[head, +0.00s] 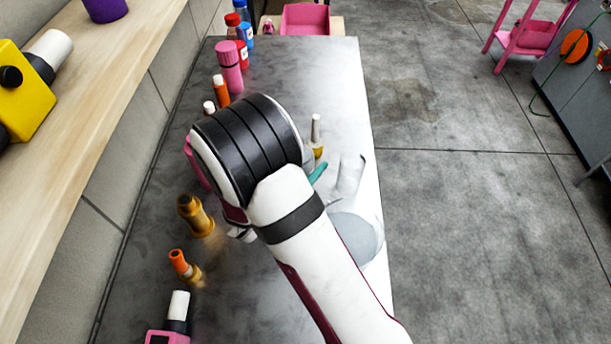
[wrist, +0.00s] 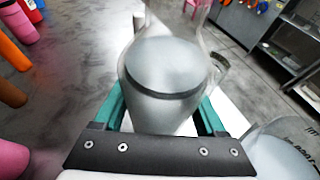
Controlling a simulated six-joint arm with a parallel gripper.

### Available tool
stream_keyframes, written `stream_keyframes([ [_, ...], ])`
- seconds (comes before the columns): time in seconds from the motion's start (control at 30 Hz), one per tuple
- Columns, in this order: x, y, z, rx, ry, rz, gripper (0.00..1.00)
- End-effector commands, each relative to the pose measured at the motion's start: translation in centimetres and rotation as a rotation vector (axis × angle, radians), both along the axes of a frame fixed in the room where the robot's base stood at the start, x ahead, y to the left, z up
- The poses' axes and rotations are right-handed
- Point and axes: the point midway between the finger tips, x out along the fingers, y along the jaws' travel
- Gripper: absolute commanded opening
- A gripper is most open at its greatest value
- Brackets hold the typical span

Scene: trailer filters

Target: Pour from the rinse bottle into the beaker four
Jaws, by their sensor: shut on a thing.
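My gripper (wrist: 160,112) is shut on a clear vessel (wrist: 163,70), seemingly the rinse bottle, with teal fingers on either side of it. The vessel has a narrower neck, a side handle or spout, and pale grey contents. In the head view one teal finger of my gripper (head: 318,172) shows beside the faint clear vessel (head: 348,178); the arm hides the rest. A wide clear beaker (head: 362,232) stands on the bench just below the vessel in the picture. Its graduated rim (wrist: 290,140) shows at the lower right of the wrist view. I cannot read a number on it.
The grey bench (head: 330,75) has pink, orange and red bottles along its far left side. A gold bottle (head: 195,215), a small orange-topped bottle (head: 182,264) and a pink device (head: 168,335) stand at left. A white-topped bottle (head: 316,135) stands behind my gripper.

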Motion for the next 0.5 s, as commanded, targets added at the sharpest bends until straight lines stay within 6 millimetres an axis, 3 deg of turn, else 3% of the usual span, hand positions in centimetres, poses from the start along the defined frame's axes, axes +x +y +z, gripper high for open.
stream_keyframes([
  [0.17, 0.8, -0.1, 3.2, 0.004, -0.004, -0.022, 0.00],
  [0.33, 5.6, -1.8, 6.3, 0.010, -0.007, -0.191, 0.00],
  [0.5, 9.7, -5.2, 8.9, 0.007, -0.002, -0.442, 0.00],
])
